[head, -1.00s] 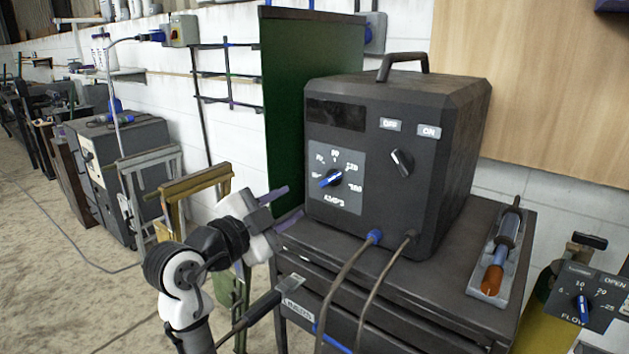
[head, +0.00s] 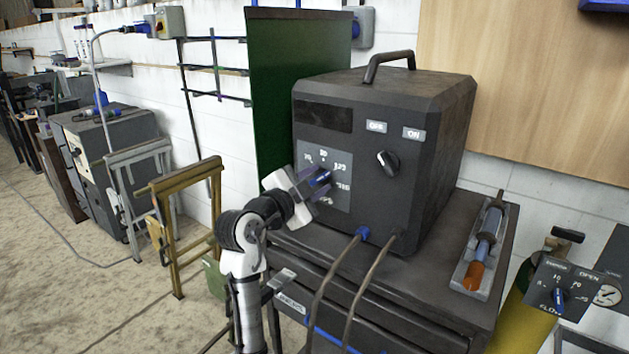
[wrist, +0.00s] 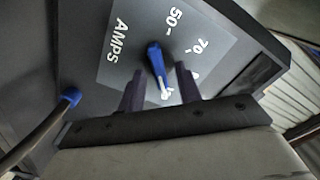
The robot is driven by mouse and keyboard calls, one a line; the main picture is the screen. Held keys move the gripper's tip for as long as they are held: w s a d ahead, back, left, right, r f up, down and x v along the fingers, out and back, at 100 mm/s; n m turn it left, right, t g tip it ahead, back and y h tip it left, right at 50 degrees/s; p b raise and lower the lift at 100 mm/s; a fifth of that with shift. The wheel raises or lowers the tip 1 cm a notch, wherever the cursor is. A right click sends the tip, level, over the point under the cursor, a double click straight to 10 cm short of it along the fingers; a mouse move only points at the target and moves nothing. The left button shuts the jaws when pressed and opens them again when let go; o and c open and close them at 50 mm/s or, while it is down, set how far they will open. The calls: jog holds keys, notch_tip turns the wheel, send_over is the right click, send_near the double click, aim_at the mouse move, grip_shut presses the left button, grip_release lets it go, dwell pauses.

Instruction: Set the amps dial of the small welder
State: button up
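The small welder (head: 432,150) is a dark grey box with a top handle, standing on a dark cabinet. Its amps dial has a blue knob (head: 320,178) on a grey scale plate on the front face. My gripper (head: 311,186) is at the plate and covers part of the scale. In the wrist view, my gripper (wrist: 160,86) is open, with one dark finger on each side of the blue knob (wrist: 155,58) and gaps visible. The knob's pale tip lies between the fingers. "AMPS", "50" and "70" are readable there; other marks are partly hidden.
A black off/on switch (head: 387,164) sits right of the dial. Two cables leave the welder's lower front. A tray (head: 483,245) with a blue and orange tool lies on the cabinet's right. A flow gauge panel (head: 567,290) stands farther right. A green screen (head: 290,95) stands behind.

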jog(key=shift+c, duration=0.2)
grip_shut()
jog(key=shift+n, duration=0.3)
jog(key=n, duration=0.3)
jog(key=shift+w+r+n, duration=0.1)
jog(key=shift+n, duration=0.2)
jog(key=n+p, duration=0.1)
jog(key=n, duration=0.3)
jog(key=shift+a+r+n+p, duration=0.1)
jog(key=shift+a+n+p, duration=0.05)
jog(key=shift+n+p, duration=0.2)
jog(key=shift+w+a+n+p, duration=0.15)
jog(key=shift+n+p, duration=1.35)
jog(key=shift+n, duration=1.2)
jog(key=shift+w+a+n+p, duration=0.1)
jog(key=shift+n+p, duration=1.35)
jog(key=shift+n, duration=1.2)
jog(key=shift+f, duration=0.2)
